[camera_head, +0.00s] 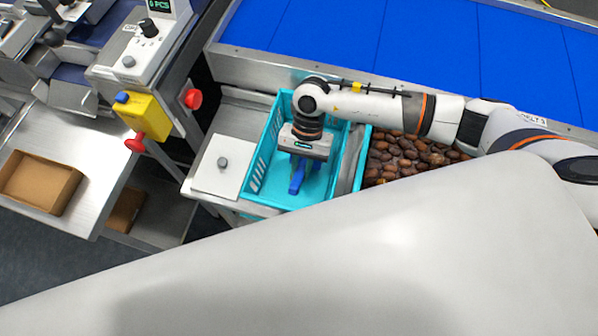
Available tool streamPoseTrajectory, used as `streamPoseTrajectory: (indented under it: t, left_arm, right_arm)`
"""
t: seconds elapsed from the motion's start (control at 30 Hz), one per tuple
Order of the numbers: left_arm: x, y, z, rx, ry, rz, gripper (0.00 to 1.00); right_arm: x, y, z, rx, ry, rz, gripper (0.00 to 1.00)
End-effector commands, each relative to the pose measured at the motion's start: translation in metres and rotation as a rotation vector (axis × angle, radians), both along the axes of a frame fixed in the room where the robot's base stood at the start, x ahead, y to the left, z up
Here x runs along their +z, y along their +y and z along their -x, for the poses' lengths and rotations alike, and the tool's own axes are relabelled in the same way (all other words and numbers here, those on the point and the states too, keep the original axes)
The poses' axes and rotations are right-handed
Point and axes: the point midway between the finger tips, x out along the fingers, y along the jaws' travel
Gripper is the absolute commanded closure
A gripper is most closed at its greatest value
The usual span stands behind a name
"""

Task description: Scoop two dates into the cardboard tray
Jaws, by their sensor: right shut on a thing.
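My right gripper (298,165) points down into a turquoise crate (253,178) and is shut on a blue tool, which looks like the scoop (296,184). The scoop's lower end is small in the picture, and I cannot tell whether it holds any date. Many brown dates (408,153) lie in a container right of the crate, partly hidden by my arm and the pale shape in front. The open cardboard tray (70,205) lies on the steel table at the far left and looks empty. My left gripper is not in view.
A blue belt (380,40) runs along the back. Another cardboard piece (124,212) lies lower down. A large pale surface fills the foreground.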

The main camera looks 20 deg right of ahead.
Motion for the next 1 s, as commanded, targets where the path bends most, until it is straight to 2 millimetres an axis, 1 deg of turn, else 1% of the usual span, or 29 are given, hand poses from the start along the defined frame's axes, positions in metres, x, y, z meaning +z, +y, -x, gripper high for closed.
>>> streamPoseTrajectory:
  t: [0.33, 0.4, 0.93, 1.0]
  left_arm:
    - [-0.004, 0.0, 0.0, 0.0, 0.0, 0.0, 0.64]
    - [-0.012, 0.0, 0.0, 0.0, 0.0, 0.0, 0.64]
    - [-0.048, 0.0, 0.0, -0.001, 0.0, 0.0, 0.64]
    - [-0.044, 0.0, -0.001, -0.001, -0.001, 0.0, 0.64]
  right_arm:
    - [-0.008, -0.014, -0.02, -0.001, -0.042, 0.029, 1.0]
    - [-0.016, -0.014, -0.02, 0.002, -0.073, 0.049, 1.0]
    - [-0.051, -0.02, -0.03, 0.002, -0.284, 0.188, 1.0]
    - [-0.048, -0.02, -0.029, 0.0, -0.292, 0.199, 1.0]
